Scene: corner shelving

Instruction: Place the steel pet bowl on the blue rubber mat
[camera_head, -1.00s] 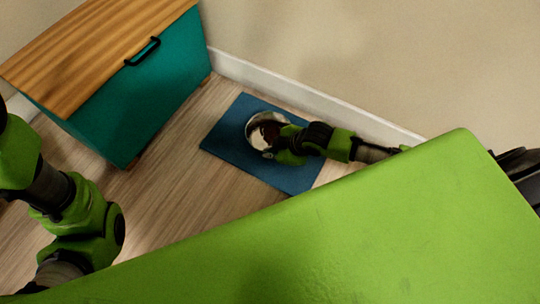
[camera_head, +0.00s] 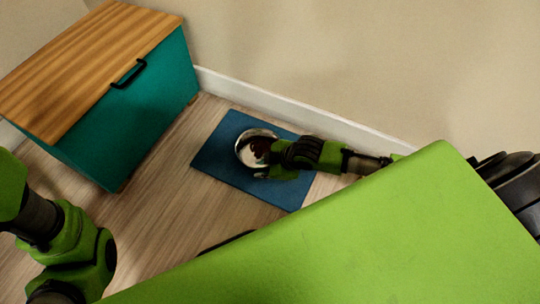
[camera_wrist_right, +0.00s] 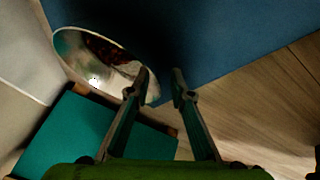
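The steel pet bowl (camera_head: 247,153) is round and shiny, with dark red-brown patches inside. It appears to rest on the blue rubber mat (camera_head: 213,158), near the mat's middle. My right gripper (camera_head: 266,160) is at the bowl's right side and hides part of it. In the right wrist view, the fingers (camera_wrist_right: 160,80) are apart. The bowl (camera_wrist_right: 75,45) lies at the left, with its near rim between the fingertips, and a gap shows between the rim and the right finger. The mat (camera_wrist_right: 230,40) shows beyond. My left gripper is out of view; only arm links show.
A teal cabinet (camera_head: 130,125) with a wooden top and black handle stands left of the mat. A white baseboard (camera_head: 290,112) and beige wall run behind the mat. Bare wood floor (camera_head: 165,195) lies between cabinet and mat.

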